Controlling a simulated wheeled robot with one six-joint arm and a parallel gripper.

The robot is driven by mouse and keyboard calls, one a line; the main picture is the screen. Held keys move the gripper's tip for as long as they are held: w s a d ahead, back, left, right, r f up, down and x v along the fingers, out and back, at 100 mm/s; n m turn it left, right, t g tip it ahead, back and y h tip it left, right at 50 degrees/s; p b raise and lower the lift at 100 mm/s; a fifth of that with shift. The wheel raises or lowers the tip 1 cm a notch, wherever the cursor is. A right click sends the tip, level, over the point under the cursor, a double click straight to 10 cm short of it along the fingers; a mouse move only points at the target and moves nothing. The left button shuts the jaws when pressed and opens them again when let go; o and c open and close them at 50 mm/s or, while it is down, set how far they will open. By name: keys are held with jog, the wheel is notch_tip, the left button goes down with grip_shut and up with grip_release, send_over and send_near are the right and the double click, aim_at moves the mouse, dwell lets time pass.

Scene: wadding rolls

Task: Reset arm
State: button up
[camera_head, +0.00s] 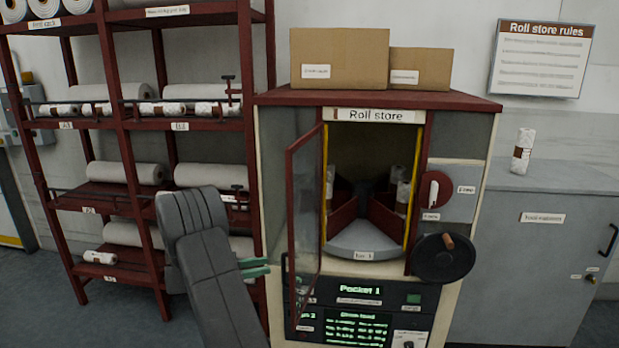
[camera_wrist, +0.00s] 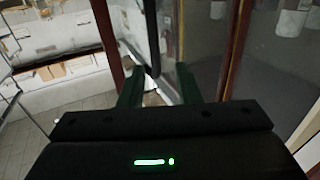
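My gripper (camera_head: 254,267) is left of the open glass door (camera_head: 304,220) of the roll store. In the wrist view its two green fingers (camera_wrist: 157,82) stand apart. A dark upright bar and part of the door frame show beyond and between them; I cannot tell whether anything touches. No roll shows in the fingers. My grey arm (camera_head: 205,250) reaches up from the bottom edge and bends in front of the shelf rack. Inside the roll store (camera_head: 475,130), wrapped rolls (camera_head: 403,192) stand in red-walled pockets of a turntable (camera_head: 365,240). The display reads Pocket 1.
A red shelf rack (camera_head: 120,125) with several white rolls stands left, close behind my arm. A black hand wheel (camera_head: 443,258) and a red round dial (camera_head: 434,190) are on the store's front. One wrapped roll (camera_head: 523,150) stands on the grey cabinet (camera_head: 545,215) at right.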

jog(key=x, duration=0.6)
jog(key=shift+d+p, duration=0.2)
jog(key=shift+p, duration=0.15)
